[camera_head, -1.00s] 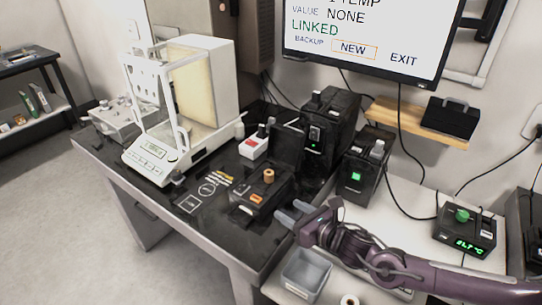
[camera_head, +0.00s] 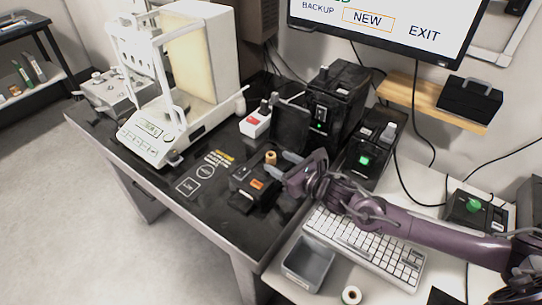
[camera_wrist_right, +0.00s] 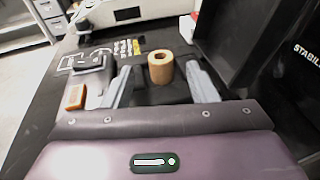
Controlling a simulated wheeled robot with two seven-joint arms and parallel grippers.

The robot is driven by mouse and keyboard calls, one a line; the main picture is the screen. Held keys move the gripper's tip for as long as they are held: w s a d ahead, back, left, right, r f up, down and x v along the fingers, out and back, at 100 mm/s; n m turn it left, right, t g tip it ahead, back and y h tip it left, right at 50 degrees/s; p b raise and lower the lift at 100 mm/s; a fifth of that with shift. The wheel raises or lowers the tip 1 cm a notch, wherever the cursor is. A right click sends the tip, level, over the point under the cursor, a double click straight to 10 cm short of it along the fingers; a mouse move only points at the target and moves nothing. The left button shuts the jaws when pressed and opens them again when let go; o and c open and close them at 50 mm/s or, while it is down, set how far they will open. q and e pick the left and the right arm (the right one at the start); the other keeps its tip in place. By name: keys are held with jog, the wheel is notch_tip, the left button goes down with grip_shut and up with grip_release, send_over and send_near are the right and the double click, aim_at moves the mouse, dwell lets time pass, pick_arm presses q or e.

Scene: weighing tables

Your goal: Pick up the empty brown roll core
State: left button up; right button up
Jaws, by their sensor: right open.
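The brown roll core (camera_head: 270,158) stands upright on the black box with an orange button (camera_head: 256,187), on the dark table. In the right wrist view the core (camera_wrist_right: 161,69) shows its open top, just beyond and between the two fingers. My right gripper (camera_head: 281,165) is open and empty, its fingers pointing at the core from the right. The wrist view shows the same gripper (camera_wrist_right: 162,84) with a finger on each side and the core near the fingertips. I cannot tell whether either finger touches it. My left gripper is not in view.
A glass-doored balance (camera_head: 150,130) stands at the back left. Tall black devices (camera_head: 335,100) stand close behind my right gripper. A keyboard (camera_head: 370,250), a grey bin (camera_head: 308,265) and a white roll (camera_head: 351,295) are on the white table at the front right.

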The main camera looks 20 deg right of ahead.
aim_at(271, 159)
jog(key=shift+x, duration=1.5)
jog(key=shift+d, duration=0.1)
jog(key=shift+c, duration=0.4)
jog(key=c, duration=0.9)
jog(key=shift+c, duration=0.4)
jog(key=shift+r, duration=0.1)
